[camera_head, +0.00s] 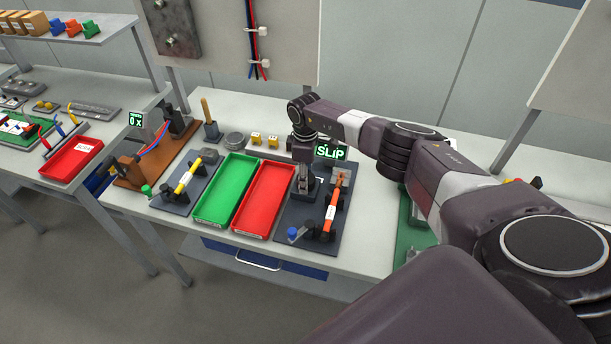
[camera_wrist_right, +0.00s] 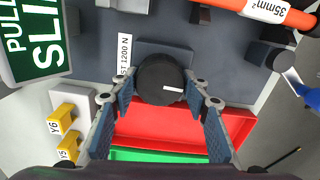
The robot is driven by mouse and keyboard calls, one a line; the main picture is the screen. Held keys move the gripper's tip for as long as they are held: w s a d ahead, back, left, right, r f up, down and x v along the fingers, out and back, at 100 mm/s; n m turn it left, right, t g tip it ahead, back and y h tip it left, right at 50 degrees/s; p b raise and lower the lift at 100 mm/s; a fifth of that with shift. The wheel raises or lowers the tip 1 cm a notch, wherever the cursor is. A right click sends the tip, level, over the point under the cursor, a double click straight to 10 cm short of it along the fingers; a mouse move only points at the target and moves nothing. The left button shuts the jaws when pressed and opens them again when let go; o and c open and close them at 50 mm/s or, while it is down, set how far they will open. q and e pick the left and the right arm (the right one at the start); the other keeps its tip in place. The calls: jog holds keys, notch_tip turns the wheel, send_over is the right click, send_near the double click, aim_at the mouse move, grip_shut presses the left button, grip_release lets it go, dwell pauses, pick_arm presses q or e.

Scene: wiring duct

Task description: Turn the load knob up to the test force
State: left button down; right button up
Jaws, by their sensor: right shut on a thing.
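The load knob (camera_wrist_right: 165,82) is a round black knob with a white mark, on a dark grey plate (camera_wrist_right: 222,65). My right gripper (camera_wrist_right: 160,100) points at it in the wrist view, its fingertips shut on either side of the knob. In the head view my right gripper (camera_head: 305,187) is over the dark test fixture (camera_head: 290,222) and hides the knob. A white label (camera_wrist_right: 125,58) beside the knob reads "ST 1200 N", partly cut off. A green display (camera_head: 331,152) reads "SLIP"; in the wrist view (camera_wrist_right: 35,40) it reads "PULL" and "SLI". My left gripper is not in view.
Two yellow tagged pieces (camera_head: 264,140) sit behind. A blue-tipped lever (camera_head: 294,234) is at the front.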

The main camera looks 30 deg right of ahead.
jog(key=shift+w+d+r, duration=0.1)
jog(key=shift+w+r, duration=0.05)
dwell(0.4)
jog(key=o, duration=0.9)
jog(key=shift+c, duration=0.2)
jog(key=o, duration=0.3)
notch_tip(320, 180, up, 12)
dwell(0.4)
